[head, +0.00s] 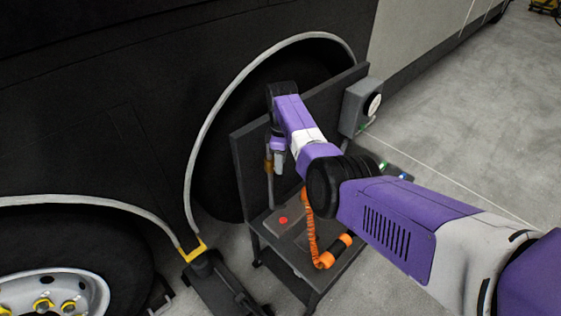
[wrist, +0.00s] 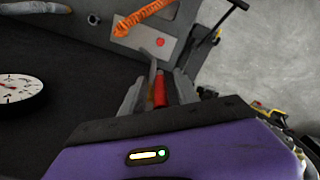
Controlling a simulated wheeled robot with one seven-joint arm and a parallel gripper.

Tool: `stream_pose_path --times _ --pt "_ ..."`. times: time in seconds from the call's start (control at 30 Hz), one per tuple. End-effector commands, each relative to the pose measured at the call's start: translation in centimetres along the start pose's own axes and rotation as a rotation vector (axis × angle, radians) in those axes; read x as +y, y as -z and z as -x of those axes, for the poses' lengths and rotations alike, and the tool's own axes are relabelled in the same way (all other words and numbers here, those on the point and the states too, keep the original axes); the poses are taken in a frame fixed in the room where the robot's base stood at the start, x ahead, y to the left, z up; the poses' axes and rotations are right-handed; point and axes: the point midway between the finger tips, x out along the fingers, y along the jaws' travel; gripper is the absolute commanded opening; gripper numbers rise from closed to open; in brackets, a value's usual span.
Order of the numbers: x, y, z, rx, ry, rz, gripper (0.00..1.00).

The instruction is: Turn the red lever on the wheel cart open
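The red lever (wrist: 159,90) shows in the wrist view, between the two fingers of my gripper (wrist: 158,92). A gap shows between the lever and at least one finger, so the gripper looks open around it. A thin grey pipe (wrist: 152,66) runs beside the lever. In the head view my gripper (head: 278,158) is in front of the upright panel of the wheel cart (head: 248,160). There the lever is hidden or too small to make out. A brass-coloured fitting and a grey pipe (head: 270,188) show just below the gripper.
A red button (head: 283,220), an orange coiled hose (head: 309,230) and an orange-black tool (head: 336,251) are on the cart. The coach wheel (head: 60,292) and a yellow-ended jack (head: 200,262) are left. Open floor lies right.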

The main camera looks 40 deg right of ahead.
Motion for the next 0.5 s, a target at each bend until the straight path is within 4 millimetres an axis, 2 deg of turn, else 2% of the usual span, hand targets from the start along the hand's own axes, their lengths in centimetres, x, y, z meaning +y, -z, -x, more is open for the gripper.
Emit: stream_pose_path --times 0.27,0.5 --pt "0.1 0.0 0.6 0.000 -0.003 0.000 0.37" --pt "0.1 0.1 4.1 0.002 -0.005 0.000 0.37"
